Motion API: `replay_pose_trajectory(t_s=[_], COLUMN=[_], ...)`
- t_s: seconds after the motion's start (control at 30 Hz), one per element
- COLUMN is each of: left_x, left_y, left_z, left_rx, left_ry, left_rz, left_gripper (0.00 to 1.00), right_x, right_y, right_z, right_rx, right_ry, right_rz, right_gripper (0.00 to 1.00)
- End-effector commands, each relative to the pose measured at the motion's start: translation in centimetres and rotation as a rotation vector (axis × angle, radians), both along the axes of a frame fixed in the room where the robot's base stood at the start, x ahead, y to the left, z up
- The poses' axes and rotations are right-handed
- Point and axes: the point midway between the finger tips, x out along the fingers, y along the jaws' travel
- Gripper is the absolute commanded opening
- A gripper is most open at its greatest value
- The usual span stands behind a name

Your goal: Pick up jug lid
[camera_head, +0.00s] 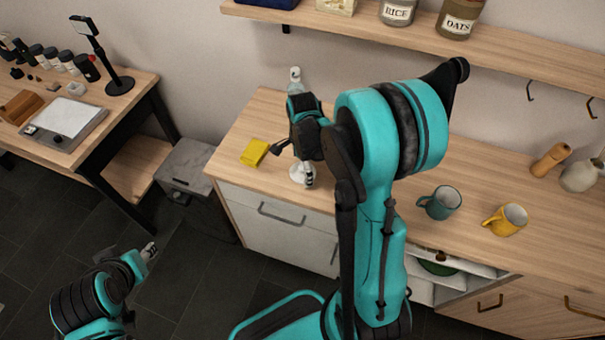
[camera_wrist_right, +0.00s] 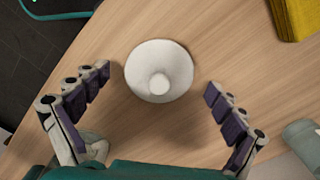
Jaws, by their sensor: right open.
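The jug lid is a round white disc with a small central knob. It lies flat on the wooden counter in the right wrist view (camera_wrist_right: 175,58), and part of it shows in the head view (camera_head: 296,172). My right gripper (camera_wrist_right: 157,83) is open above the lid, with one finger at each side and the lid slightly beyond the fingertips. No contact shows. In the head view the right gripper (camera_head: 293,164) partly covers the lid. My left gripper (camera_head: 150,252) is low at the lower left, away from the counter; its jaw opening is too small to tell.
A yellow sponge-like block (camera_head: 254,152) lies left of the lid. A pale bottle (camera_head: 295,76) stands behind my right gripper. A teal mug (camera_head: 440,203) and a yellow mug (camera_head: 506,220) stand to the right. A shelf (camera_head: 400,35) with jars hangs above.

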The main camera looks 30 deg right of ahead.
Motion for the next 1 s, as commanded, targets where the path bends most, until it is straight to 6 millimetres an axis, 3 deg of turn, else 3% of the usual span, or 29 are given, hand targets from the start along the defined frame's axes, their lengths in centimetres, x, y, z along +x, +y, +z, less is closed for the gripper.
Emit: replay_pose_trajectory(t_s=[0.1, 0.3, 0.47, 0.83, 0.87, 0.93, 1.0], left_x=[0.0, 0.0, 0.0, 0.0, 0.0, 0.0, 0.0], left_y=[0.0, 0.0, 0.0, 0.0, 0.0, 0.0, 0.0], left_z=[0.1, 0.1, 0.1, 0.2, 0.3, 0.7, 1.3], left_rx=[0.000, 0.000, 0.000, 0.000, 0.000, 0.000, 0.000], left_ry=[0.000, 0.000, 0.000, 0.000, 0.000, 0.000, 0.000], left_rz=[0.000, 0.000, 0.000, 0.000, 0.000, 0.000, 0.000], left_gripper=[0.40, 0.40, 0.40, 0.40, 0.40, 0.40, 0.40], right_x=[0.0, 0.0, 0.0, 0.0, 0.0, 0.0, 0.0], right_y=[0.0, 0.0, 0.0, 0.0, 0.0, 0.0, 0.0], right_z=[0.1, 0.1, 0.1, 0.2, 0.5, 1.4, 2.7], right_rx=[0.000, 0.000, 0.000, 0.001, 0.001, 0.001, 0.000], right_ry=[0.000, 0.000, 0.000, 0.000, 0.000, 0.000, 0.000], right_rz=[0.000, 0.000, 0.000, 0.001, 0.001, 0.001, 0.001], right_gripper=[0.93, 0.41, 0.35, 0.34, 0.29, 0.02, 0.00])
